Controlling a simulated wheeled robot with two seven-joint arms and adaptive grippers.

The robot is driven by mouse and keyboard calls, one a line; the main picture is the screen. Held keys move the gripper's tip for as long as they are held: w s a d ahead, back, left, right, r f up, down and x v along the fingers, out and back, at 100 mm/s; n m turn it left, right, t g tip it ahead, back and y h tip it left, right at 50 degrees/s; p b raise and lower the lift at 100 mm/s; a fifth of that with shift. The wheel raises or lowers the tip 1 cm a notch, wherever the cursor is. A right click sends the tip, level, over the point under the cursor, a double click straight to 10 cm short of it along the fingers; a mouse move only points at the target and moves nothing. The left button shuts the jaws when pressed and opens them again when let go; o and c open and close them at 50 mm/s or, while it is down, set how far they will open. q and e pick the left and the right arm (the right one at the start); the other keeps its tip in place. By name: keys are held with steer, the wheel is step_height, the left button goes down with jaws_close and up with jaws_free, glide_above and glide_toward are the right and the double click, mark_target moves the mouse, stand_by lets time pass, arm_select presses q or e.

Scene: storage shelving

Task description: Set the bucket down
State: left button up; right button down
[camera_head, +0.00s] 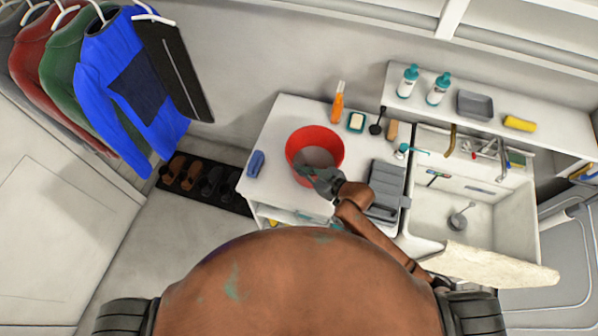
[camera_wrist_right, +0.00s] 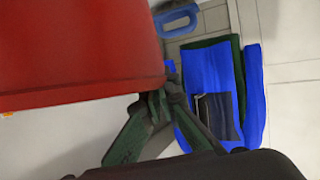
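The red bucket (camera_head: 328,138) is upright over the white counter at the left of the sink, with a grey inside. It fills the upper left of the right wrist view (camera_wrist_right: 80,45). My right gripper (camera_head: 318,178) is at the near rim of the bucket, and its dark green fingers (camera_wrist_right: 155,100) close together at the bucket's edge in the wrist view. It looks shut on the rim. Whether the bucket's base touches the counter is hidden. My left gripper is not in view.
The white counter (camera_head: 280,125) holds a blue item (camera_head: 256,163), an orange bottle (camera_head: 338,102), a soap dish (camera_head: 356,121) and a grey case (camera_head: 386,188). The sink (camera_head: 440,215) is to the right. Clothes (camera_head: 130,75) hang at the left above a shoe mat (camera_head: 228,200).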

steer(key=shift+w+f, duration=0.25)
steer(key=shift+w, duration=0.05)
steer(key=shift+f, duration=1.55)
steer(key=c, duration=2.2)
jaws_free()
steer(key=shift+f, duration=0.15)
steer(key=shift+o, duration=0.2)
steer(key=v, duration=1.2)
steer(key=shift+s, duration=0.1)
